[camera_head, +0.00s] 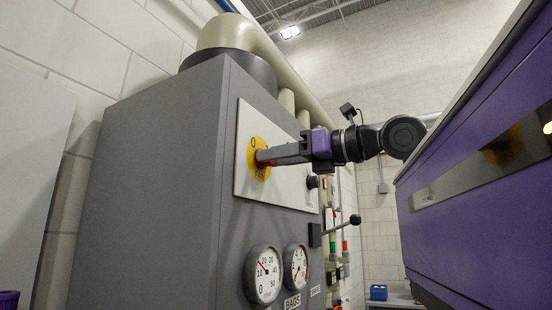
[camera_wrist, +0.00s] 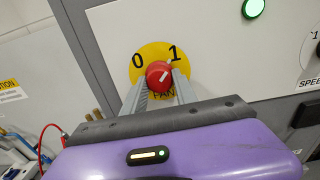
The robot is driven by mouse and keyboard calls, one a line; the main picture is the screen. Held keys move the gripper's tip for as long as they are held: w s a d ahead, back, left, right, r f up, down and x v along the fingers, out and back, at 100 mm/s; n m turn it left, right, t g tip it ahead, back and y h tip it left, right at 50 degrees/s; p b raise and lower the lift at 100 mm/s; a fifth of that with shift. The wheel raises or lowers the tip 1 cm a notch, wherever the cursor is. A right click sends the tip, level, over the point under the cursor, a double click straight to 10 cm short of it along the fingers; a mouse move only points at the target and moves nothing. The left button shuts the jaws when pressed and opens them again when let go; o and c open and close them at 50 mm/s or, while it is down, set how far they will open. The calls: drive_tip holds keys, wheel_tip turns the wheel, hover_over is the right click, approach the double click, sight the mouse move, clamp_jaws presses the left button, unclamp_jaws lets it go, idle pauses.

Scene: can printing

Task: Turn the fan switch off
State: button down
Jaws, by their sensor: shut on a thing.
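The fan switch is a red knob (camera_wrist: 159,75) on a round yellow plate (camera_wrist: 152,56) marked 0 at left, 1 at right and "FAN" below. The white mark on the knob points up and right, toward the 1. My gripper (camera_wrist: 160,80) has one grey finger on each side of the knob and is shut on it. In the head view, my gripper (camera_head: 266,156) reaches in from the right to the yellow plate (camera_head: 255,147) on the grey cabinet's white panel. The fingers hide most of the knob there.
The grey cabinet (camera_head: 158,170) carries two dials (camera_head: 263,275) and a black-knobbed lever (camera_head: 340,226) below my arm. A purple machine (camera_head: 480,200) stands at the right. In the wrist view, a green light (camera_wrist: 253,8) glows on the white panel.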

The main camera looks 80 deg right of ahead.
drive_tip(key=n+b, duration=0.2)
drive_tip(key=n, duration=1.5)
drive_tip(key=shift+r, duration=0.1)
drive_tip(key=shift+n, duration=0.5)
drive_tip(key=c, duration=1)
unclamp_jaws()
drive_tip(key=shift+o, duration=0.2)
drive_tip(key=shift+s, duration=0.1)
